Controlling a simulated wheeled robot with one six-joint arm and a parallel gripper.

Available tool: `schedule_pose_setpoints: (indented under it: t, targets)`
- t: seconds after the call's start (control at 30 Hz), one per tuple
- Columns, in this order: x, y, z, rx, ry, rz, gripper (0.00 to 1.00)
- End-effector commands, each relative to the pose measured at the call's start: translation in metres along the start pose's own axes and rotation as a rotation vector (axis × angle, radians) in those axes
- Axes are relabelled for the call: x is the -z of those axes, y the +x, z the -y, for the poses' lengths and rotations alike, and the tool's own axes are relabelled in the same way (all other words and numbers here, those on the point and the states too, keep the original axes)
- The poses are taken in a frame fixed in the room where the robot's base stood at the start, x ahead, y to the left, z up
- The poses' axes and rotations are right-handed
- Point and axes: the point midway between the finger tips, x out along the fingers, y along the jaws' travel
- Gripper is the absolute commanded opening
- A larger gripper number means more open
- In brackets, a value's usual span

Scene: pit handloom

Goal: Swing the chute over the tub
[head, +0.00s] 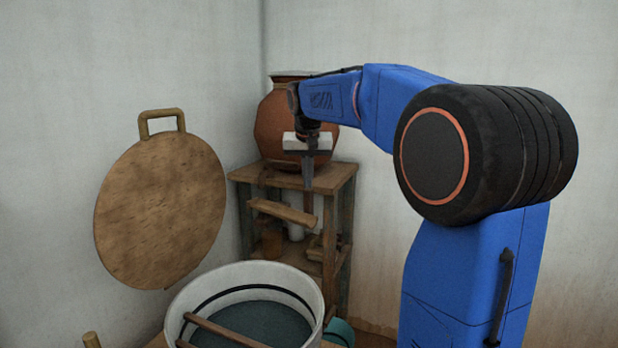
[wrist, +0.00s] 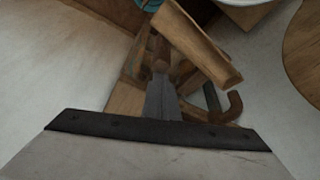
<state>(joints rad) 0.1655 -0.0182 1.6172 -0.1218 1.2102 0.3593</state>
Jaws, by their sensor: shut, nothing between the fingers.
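The chute (head: 283,211) is a light wooden trough at the front of the shelf stand, just below its top board. It slopes slightly down to the right in the head view. The chute also shows in the wrist view (wrist: 197,42), beyond the fingers. The white tub (head: 314,292) stands nearer, below the chute, with dark liquid inside. A bit of pale rim, likely the tub, shows at the top of the wrist view. My gripper (head: 308,182) is shut and empty, pointing down in front of the shelf top. Its fingers also show in the wrist view (wrist: 160,92). I cannot tell whether they touch the chute.
A clay pot (head: 273,130) stands on the wooden shelf stand (head: 341,176), behind my gripper. A round wooden board (head: 160,212) with a handle leans or hangs at the left wall. A stick (head: 222,333) lies across the tub. A teal object (head: 341,331) sits right of it.

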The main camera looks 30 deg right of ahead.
Motion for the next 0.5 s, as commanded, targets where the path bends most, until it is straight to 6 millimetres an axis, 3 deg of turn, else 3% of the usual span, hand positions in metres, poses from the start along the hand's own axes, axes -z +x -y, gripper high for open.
schedule_pose_setpoints:
  t: [0.5]
  targets:
    - [-0.061,-0.022,0.035,-0.168,0.453,0.000,0.00]
